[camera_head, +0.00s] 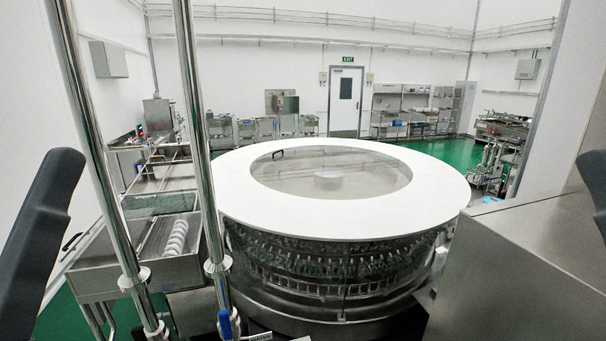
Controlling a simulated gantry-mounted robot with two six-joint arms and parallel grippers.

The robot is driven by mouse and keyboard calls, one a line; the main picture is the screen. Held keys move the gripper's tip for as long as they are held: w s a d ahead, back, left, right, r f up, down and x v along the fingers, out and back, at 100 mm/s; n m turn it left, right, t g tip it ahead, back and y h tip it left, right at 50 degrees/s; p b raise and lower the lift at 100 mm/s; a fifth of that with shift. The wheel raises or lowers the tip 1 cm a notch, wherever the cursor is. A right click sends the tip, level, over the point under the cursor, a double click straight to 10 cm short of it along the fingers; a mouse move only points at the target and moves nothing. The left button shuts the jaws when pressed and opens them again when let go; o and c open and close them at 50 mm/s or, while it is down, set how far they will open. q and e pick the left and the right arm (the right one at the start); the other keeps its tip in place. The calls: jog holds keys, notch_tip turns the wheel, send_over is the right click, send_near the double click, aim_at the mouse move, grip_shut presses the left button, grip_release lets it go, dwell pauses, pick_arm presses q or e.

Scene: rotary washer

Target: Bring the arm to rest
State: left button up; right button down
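A dark grey part of my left arm (38,235) rises along the left edge of the head view. A small dark part of my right arm (594,180) shows at the right edge. Both arm parts are cut off by the frame, and neither touches anything that I can see. I cannot make out gripper fingers on either side. The rotary washer (440,190), a large round machine with a white ring top and a clear round window, stands in the middle. Its lid looks closed, and racks of small items show through its lower side.
Two steel pipes (203,150) stand upright left of the washer. A steel tray (140,275) with a white coil (175,238) is behind them. A steel cabinet (530,265) fills the lower right. Benches and shelves line the back wall by a door (345,100).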

notch_tip(320, 180, up, 22)
jog(key=p, duration=1.8)
jog(key=shift+f, duration=0.15)
jog(key=shift+f, duration=0.1)
